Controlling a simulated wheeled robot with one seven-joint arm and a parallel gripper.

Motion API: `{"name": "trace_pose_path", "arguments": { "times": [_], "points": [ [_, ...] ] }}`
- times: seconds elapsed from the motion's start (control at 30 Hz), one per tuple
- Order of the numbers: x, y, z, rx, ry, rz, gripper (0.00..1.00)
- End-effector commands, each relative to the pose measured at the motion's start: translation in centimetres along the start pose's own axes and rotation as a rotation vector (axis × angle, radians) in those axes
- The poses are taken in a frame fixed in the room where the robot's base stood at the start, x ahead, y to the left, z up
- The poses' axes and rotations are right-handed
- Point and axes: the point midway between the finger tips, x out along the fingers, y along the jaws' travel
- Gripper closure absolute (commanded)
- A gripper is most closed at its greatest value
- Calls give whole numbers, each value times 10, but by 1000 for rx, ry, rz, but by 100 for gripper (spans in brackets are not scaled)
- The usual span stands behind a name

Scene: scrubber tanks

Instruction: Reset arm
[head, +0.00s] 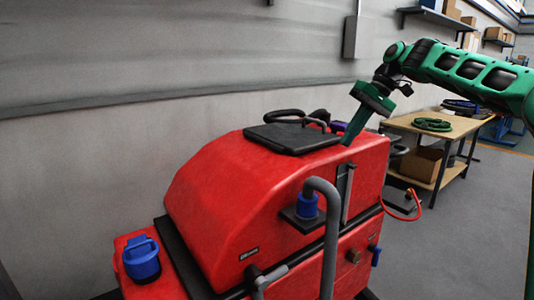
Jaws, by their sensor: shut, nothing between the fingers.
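My gripper (352,128) points down beside the top right edge of the red scrubber machine (225,200). Its fingers look like one narrow green piece, shut with nothing held. I cannot tell whether the tips touch the machine. My green arm (470,72) reaches in from the right edge of the head view. A black lid (292,138) lies on the machine's top, just left of my gripper.
A grey bent pipe (329,225) and blue caps (141,260) stick out from the machine. A wooden workbench (460,127) with a green coiled hose (432,125) stands behind at right. Grey wall closes off the left; floor at right is open.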

Motion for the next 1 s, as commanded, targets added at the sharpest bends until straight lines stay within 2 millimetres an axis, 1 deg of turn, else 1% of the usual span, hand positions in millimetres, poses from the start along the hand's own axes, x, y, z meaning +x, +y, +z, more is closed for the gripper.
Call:
{"name": "trace_pose_path", "arguments": {
  "times": [0.03,0.17,0.27,0.3,0.37,0.47,0.67,0.7,0.77,0.8,0.87,0.9,0.97,1.0],
  "points": [
    [9,-3,7,9,-14,38,100],
    [35,2,30,59,-45,152,100],
    [52,15,57,113,-61,251,100],
    [56,21,69,137,-65,288,100],
    [61,31,88,174,-67,339,100],
    [65,50,123,240,-63,416,100],
    [64,86,205,373,-28,526,100],
    [64,93,223,400,-18,542,100],
    [63,103,251,443,0,561,100],
    [63,110,270,473,12,571,100],
    [65,119,300,513,31,580,100],
    [67,124,319,541,45,584,100],
    [71,132,349,583,65,584,100],
    [76,137,368,609,79,581,100]
  ]
}}
